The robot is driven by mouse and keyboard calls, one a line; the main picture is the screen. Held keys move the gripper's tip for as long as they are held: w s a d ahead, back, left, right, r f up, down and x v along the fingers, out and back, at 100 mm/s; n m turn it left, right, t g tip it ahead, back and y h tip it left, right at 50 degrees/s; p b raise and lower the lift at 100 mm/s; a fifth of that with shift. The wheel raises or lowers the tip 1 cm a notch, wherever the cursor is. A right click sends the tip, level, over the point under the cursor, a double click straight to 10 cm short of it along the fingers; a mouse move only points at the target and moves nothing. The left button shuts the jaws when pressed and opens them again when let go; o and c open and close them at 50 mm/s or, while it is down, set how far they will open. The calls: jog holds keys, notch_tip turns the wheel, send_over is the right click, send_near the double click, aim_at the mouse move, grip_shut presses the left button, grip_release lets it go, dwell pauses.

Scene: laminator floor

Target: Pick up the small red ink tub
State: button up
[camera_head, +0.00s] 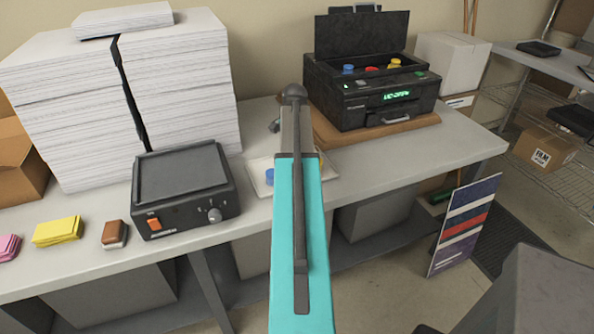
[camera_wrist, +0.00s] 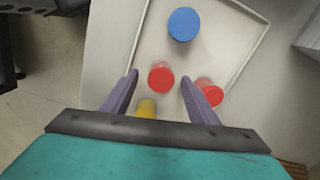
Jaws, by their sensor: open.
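In the wrist view, a red ink tub (camera_wrist: 161,77) stands on a shallow white tray (camera_wrist: 236,17), between the fingertips of my gripper (camera_wrist: 160,80). The fingers are open, one on each side, with gaps between them and the tub. A second red tub (camera_wrist: 211,92) stands to the right, partly hidden by the right finger. I cannot tell for certain which red tub is smaller. A blue tub (camera_wrist: 183,24) stands beyond them, and a yellow tub (camera_wrist: 146,107) is partly hidden by my gripper's body. In the head view, my arm hides most of the tray (camera_head: 259,163).
The black printer (camera_head: 367,108) holds blue, red and yellow tubs under its raised lid. A black device (camera_head: 184,187) with a dial stands left of the tray. Tall paper stacks (camera_head: 180,100) rise behind it.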

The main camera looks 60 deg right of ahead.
jog(key=c, duration=1.1)
jog(key=shift+r+b, duration=0.75)
jog(key=shift+r, duration=0.7)
jog(key=shift+s+r, duration=0.2)
jog(key=shift+r, duration=0.05)
jog(key=s+b, duration=0.1)
jog(key=s, duration=0.4)
jog(key=s+d+r+b, duration=0.1)
jog(key=s, duration=0.4)
jog(key=s+b, duration=0.2)
jog(key=s, duration=0.3)
jog(key=shift+s+d+r, duration=0.15)
jog(key=shift+s+r, duration=0.15)
